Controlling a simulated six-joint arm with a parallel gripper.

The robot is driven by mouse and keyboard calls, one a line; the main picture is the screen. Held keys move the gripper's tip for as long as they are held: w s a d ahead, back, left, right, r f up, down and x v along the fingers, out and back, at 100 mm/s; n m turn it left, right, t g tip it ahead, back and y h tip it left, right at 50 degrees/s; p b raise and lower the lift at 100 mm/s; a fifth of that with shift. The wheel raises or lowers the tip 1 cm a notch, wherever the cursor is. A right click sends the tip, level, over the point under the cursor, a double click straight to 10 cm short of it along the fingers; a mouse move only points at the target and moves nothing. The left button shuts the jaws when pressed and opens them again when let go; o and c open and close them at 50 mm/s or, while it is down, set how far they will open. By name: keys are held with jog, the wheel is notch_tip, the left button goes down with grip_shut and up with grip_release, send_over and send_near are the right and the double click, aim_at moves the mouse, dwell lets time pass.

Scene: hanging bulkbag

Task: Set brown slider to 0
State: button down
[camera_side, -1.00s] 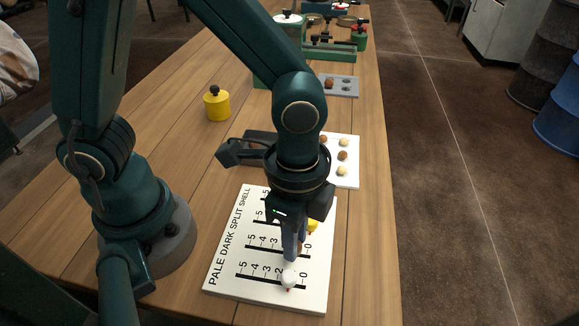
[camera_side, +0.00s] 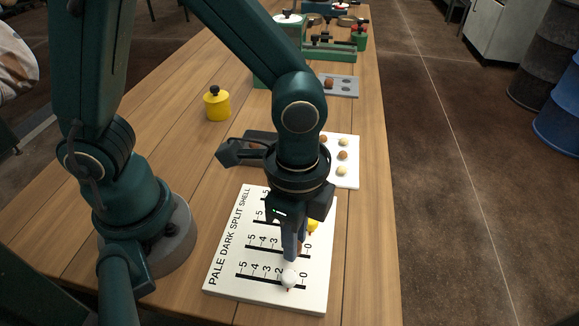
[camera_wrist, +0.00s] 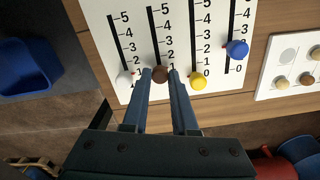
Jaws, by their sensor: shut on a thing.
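The white slider board (camera_side: 222,262) lies on the table, with upright number scales in the wrist view. The brown slider (camera_wrist: 160,74) is a round knob near the low end of its slot, beside the 1 mark. The 0 label of its scale is hidden. My gripper (camera_wrist: 160,73) has its two blue fingers shut on the brown slider, one on each side. In the side view my gripper (camera_side: 291,254) stands over the board and mostly hides the knob.
The white slider (camera_wrist: 124,80) is close on the left and the yellow slider (camera_wrist: 197,81) on the right, near 0. The blue slider (camera_wrist: 238,49) sits farther right. A tray with brown and pale balls (camera_side: 346,178) and a yellow pot (camera_side: 216,104) stand beyond the board.

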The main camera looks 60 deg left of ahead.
aim_at(310, 257)
jog(key=shift+w+d, duration=0.1)
jog(key=shift+w, duration=0.05)
jog(key=shift+w+d+r, duration=0.1)
jog(key=shift+w+d, duration=0.65)
jog(key=c, duration=0.7)
grip_release()
jog(key=shift+r, duration=2.55)
